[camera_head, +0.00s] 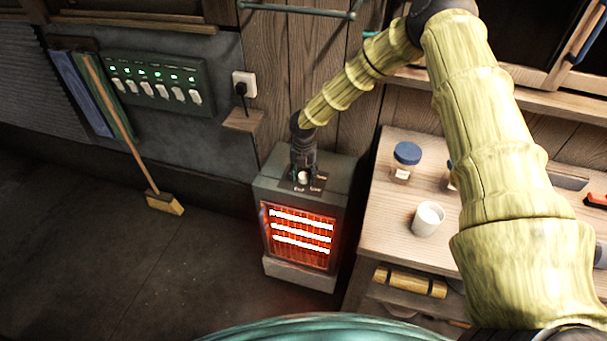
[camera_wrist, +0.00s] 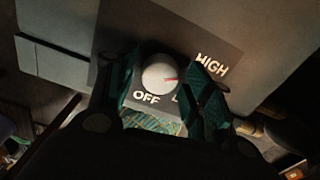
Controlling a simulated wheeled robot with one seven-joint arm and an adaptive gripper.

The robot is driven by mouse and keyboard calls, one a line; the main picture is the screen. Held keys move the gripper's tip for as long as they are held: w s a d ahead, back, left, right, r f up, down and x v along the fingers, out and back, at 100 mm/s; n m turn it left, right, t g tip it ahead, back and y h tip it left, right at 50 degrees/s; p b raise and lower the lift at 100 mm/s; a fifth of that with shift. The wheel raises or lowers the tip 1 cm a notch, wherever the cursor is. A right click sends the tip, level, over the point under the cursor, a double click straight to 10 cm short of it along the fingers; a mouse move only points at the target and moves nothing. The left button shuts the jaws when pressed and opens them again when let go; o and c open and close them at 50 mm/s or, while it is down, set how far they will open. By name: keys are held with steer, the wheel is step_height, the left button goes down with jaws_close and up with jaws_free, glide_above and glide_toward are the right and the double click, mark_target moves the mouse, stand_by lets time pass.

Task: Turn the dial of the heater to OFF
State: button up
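The grey heater (camera_head: 270,188) stands on the floor with its front bars glowing red and white. Its round white dial (camera_head: 303,177) is on the top panel and also shows in the wrist view (camera_wrist: 158,73). OFF is printed at the dial's lower left. My gripper (camera_head: 303,163) points down over the dial. In the wrist view its fingers (camera_wrist: 160,80) are apart on either side of the dial, with small gaps seeming to show.
A wooden table (camera_head: 392,225) stands close right of the heater, with a white cup (camera_head: 428,219) and a blue-lidded jar (camera_head: 405,160). A switch panel (camera_head: 160,84) and a socket (camera_head: 244,85) are on the wall. A broom (camera_head: 164,203) leans at left; the floor there is clear.

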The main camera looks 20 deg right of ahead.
steer(key=c, duration=0.7)
steer(key=shift+f+m+b, duration=0.1)
steer(key=shift+m+b, duration=0.2)
steer(key=shift+m, duration=0.1)
steer(key=m+b, duration=0.2)
steer(key=m, duration=0.2)
steer(key=shift+m, duration=0.3)
steer(key=m+b, duration=0.2)
steer(key=m, duration=0.4)
steer(key=shift+b, duration=0.3)
steer(key=m+b, duration=0.1)
steer(key=m, duration=0.5)
steer(key=shift+m, duration=0.4)
steer(key=m+b, duration=0.1)
steer(key=m, duration=0.4)
steer(key=shift+w+m, duration=0.1)
steer(key=shift+m, duration=0.2)
